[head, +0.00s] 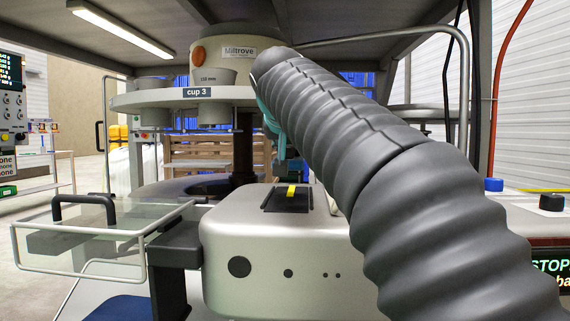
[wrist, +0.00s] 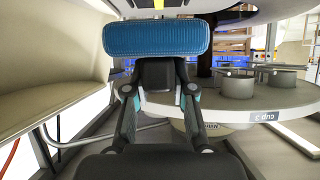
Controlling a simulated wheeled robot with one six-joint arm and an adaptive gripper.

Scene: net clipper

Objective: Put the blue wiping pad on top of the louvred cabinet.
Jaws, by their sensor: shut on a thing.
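The blue wiping pad (wrist: 155,38) is at the top of the wrist view, a wide rounded block with a ribbed face. My gripper (wrist: 158,66) is shut on it, and the pad spans across the fingertips. The pad is held up beside the round grey machine, apart from its tray in the picture. In the head view my grey ribbed arm hides the pad and most of the gripper; only a bit of teal shows at the arm's far end. I cannot make out the louvred cabinet for certain in either view.
The round machine has a pale disc tray (head: 140,100) marked "cup 3", with cups under a beige drum (head: 228,48). A brown slatted wooden thing (head: 205,152) stands behind it. A metal pipe frame (head: 462,85) curves at the right. Blue and black knobs sit at far right.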

